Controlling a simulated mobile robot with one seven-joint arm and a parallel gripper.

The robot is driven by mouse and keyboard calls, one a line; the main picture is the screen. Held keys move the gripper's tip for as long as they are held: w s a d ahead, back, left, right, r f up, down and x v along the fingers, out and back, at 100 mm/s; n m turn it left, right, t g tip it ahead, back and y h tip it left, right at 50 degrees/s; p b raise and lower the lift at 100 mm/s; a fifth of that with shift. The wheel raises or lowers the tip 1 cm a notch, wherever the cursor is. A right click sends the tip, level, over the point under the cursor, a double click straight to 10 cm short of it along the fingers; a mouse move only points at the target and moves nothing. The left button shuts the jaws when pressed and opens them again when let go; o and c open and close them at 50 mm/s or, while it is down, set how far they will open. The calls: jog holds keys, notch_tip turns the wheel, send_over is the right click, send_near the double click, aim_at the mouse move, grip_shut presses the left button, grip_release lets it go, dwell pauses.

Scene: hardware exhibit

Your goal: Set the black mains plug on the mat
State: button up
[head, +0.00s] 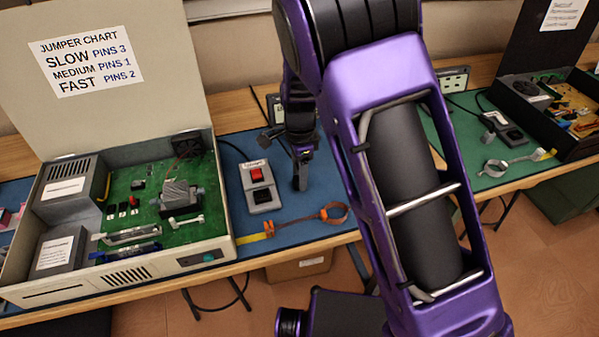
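A blue mat (295,206) covers the bench around the open computer case. A grey switch box (257,178) with a red rocker stands on it. A black square piece (262,195) sits at the box's front end; I cannot tell whether it is the black mains plug or a socket. My gripper (300,182) points down over the mat, just right of the switch box. It is small and seen edge-on, so its opening and anything between its fingers cannot be made out. My arm hides part of the bench to its right.
The open beige case (120,275) with its raised lid fills the left. A brown wrist strap (333,213) lies near the mat's front edge. A second bench on the right has a green mat (462,135), another switch box (497,122) and a black case (545,140).

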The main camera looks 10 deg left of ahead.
jog(key=shift+r, duration=0.1)
notch_tip(320, 180, up, 12)
jog(key=p, duration=0.1)
jog(key=shift+p, duration=0.3)
dwell(0.4)
